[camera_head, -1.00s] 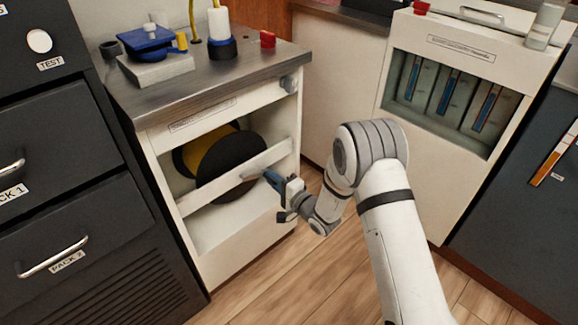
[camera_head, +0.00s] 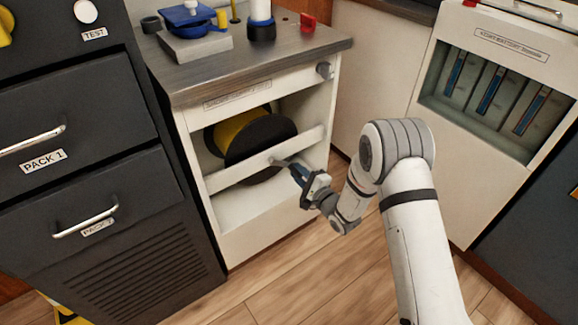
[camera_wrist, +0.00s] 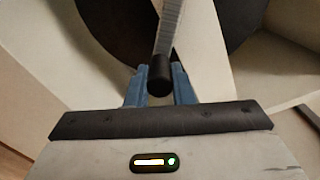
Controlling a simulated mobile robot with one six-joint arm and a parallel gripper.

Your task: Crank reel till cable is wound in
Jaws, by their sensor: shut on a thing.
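The cable reel (camera_head: 262,138), with dark flanges and a yellow middle, sits in the open bay of a white cabinet, partly behind a white crossbar (camera_head: 235,172). Its crank arm (camera_wrist: 168,30) is a grey bar ending in a dark handle (camera_wrist: 159,82) in the wrist view. My gripper (camera_head: 292,167) is at the crank in front of the reel's lower right. Its blue fingers (camera_wrist: 159,78) are shut on the handle, one on each side. How much cable is wound on the reel is hard to tell.
The cabinet's grey top (camera_head: 245,60) holds a blue device (camera_head: 194,16) and a red block (camera_head: 308,22). Dark drawers with handles (camera_head: 85,222) stand close on the left. A white unit with a recessed bay (camera_head: 490,90) stands right.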

